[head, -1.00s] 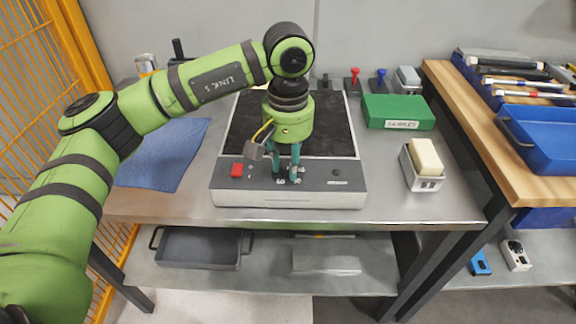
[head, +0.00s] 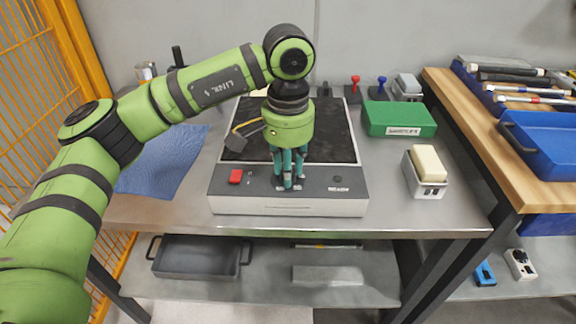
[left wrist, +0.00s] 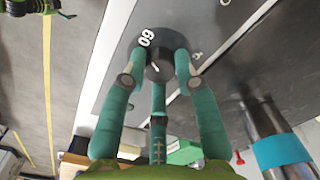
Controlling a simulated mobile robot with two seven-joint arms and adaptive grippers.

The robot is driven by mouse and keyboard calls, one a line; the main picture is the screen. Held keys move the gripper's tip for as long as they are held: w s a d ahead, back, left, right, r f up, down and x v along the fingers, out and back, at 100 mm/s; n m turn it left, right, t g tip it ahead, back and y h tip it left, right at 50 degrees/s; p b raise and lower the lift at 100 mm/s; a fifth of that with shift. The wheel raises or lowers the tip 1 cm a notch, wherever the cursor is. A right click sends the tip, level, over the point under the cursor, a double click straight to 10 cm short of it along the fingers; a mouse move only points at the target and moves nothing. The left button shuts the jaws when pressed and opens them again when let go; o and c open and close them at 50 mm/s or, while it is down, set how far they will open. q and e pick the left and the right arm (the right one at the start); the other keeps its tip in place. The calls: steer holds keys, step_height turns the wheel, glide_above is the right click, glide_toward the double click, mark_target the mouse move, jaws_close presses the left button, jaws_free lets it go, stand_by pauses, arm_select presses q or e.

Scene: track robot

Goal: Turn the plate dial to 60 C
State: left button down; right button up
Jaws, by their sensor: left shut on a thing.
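The hot plate (head: 235,203) stands on the steel bench, with a black top and a grey front panel. My left gripper (head: 287,184) points down at the middle of this panel, its teal fingers shut on the plate dial. In the head view the fingers hide the dial. In the left wrist view the dark round dial (left wrist: 158,62) lies between the fingertips of my left gripper (left wrist: 160,82). A white "60" shows at the upper left of the dial, with a short white mark on the knob. My right gripper is not in view.
A red button (head: 235,177) and a small dark knob (head: 337,179) sit on the panel either side of my fingers. A green box (head: 398,119) and a white holder with a cream block (head: 427,165) stand to the right. A blue cloth (head: 165,160) lies left.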

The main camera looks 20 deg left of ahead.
arm_select(q)
steer(key=shift+f, duration=0.1)
steer(key=c, duration=0.9)
jaws_free()
steer(key=shift+c, duration=0.2)
steer(key=shift+r, duration=0.35)
step_height(320, 180, up, 11)
steer(key=shift+r, duration=0.2)
